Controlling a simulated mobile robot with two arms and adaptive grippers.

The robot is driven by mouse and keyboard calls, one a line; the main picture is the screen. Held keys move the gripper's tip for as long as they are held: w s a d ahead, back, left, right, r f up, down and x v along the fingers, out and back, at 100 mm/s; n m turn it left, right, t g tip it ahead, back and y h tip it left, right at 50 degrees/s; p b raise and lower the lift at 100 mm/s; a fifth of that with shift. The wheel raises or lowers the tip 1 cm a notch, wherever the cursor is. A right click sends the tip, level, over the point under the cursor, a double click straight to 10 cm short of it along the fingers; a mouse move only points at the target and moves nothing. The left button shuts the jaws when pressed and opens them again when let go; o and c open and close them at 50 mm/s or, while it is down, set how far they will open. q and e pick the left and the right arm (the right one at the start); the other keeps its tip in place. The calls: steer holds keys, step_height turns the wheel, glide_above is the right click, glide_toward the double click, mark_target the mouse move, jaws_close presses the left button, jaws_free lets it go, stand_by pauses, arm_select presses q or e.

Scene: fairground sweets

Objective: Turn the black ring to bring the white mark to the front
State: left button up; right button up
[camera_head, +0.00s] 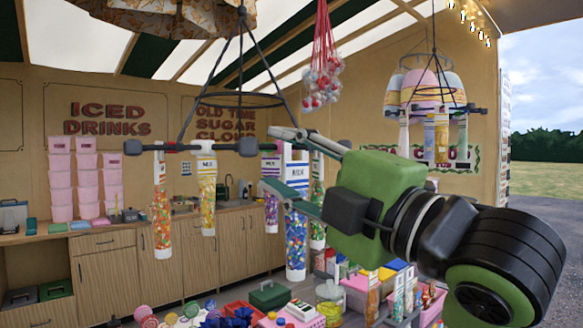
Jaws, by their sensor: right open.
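A black ring (241,100) hangs on black rods from the tent roof, left of the picture's middle. A black bar (226,147) with padded ends and a red stretch shows below it, with clear tubes of coloured sweets (207,195) hanging down. I cannot make out the white mark for certain. My right gripper (283,163), on a green and black arm from the right, is open at the right side of this hanger. Its two grey fingers are apart, above and below, near a white-topped tube (296,240). I cannot tell whether they touch it. My left gripper is not in view.
A second hanger with tubes and pastel bags (433,90) hangs at the right. A red and white bunch (322,75) hangs between the hangers. Lollipops, boxes and a green case (269,296) fill the lower front. A wooden counter (105,242) with pink tubs stands behind.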

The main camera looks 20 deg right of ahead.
mark_target(254, 149)
steer(key=p+x, duration=0.1)
steer(key=x, duration=0.5)
steer(key=shift+w+a, duration=0.1)
steer(key=shift+w, duration=0.15)
steer(key=shift+p+x, duration=0.5)
steer(key=shift+x, duration=0.3)
steer(key=c, duration=0.8)
